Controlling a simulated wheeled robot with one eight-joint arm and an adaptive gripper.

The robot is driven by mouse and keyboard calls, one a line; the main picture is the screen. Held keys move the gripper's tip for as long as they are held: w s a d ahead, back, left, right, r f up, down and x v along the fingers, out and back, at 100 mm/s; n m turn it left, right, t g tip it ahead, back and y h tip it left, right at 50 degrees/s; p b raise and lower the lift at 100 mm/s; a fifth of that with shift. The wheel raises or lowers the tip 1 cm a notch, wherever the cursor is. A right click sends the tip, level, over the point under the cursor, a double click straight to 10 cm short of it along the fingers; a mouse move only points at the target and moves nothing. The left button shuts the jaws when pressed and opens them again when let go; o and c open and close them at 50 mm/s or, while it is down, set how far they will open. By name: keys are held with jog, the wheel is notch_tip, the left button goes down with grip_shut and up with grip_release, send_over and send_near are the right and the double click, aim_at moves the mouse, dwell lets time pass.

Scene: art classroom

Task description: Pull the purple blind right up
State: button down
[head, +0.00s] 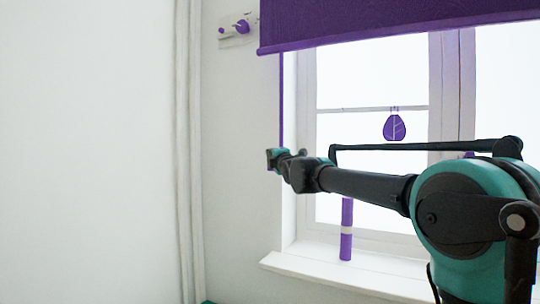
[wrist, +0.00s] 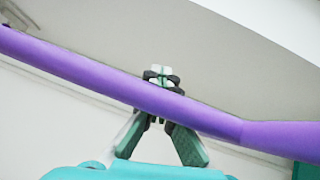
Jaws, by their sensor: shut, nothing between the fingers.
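The purple blind (head: 390,22) covers the top of the window in the head view. Its bottom edge is above the middle of the panes, and its upper part is out of frame. A thin purple cord (head: 281,100) hangs from near the blind's left end down to my gripper (head: 272,160). In the wrist view the cord (wrist: 90,75) looks like a thick purple band, slanting down to the right with a slight bend. It crosses in front of my gripper (wrist: 160,78) and hides part of the fingers. The fingertips are together with nothing seen between them.
A white window sill (head: 335,272) runs below the window, with an upright purple tube (head: 346,230) near it. A purple leaf-shaped ornament (head: 395,127) hangs against the pane. A small wall rack with purple knobs (head: 241,27) is at upper left. The left wall is bare.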

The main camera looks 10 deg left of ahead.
jog(key=c, duration=2.3)
grip_release()
jog(key=o, duration=0.8)
jog(key=shift+c, duration=0.2)
jog(key=shift+s, duration=0.1)
jog(key=v, duration=2)
jog(key=shift+s, duration=0.1)
jog(key=v, duration=1.1)
jog(key=shift+s, duration=0.35)
jog(key=shift+d, duration=0.1)
